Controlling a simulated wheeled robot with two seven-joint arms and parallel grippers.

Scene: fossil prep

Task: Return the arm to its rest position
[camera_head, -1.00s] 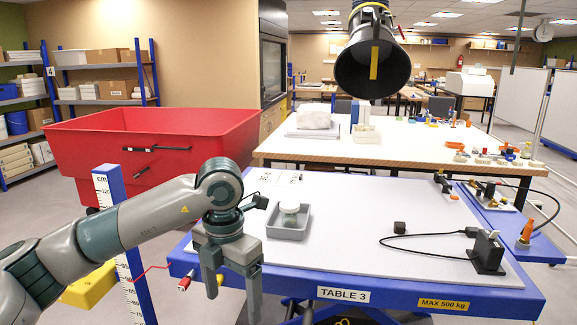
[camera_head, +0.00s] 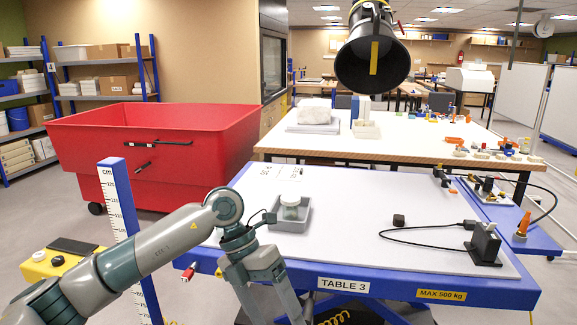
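My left arm comes in from the lower left, and its wrist hangs in front of the near left edge of Table 3 (camera_head: 400,258). My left gripper (camera_head: 290,318) points down and its fingertips are cut off by the bottom of the picture, so its opening does not show. A grey tray (camera_head: 302,222) stands on the table just beyond my wrist, with a small lidded jar (camera_head: 290,207) in it. My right gripper is not in view.
A red bin (camera_head: 160,160) stands behind my arm at left, with a blue-white height scale (camera_head: 122,200) nearer. A black holder (camera_head: 485,244) with a cable and a dark cube (camera_head: 398,220) sit on the table. A black extraction hood (camera_head: 371,65) hangs above.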

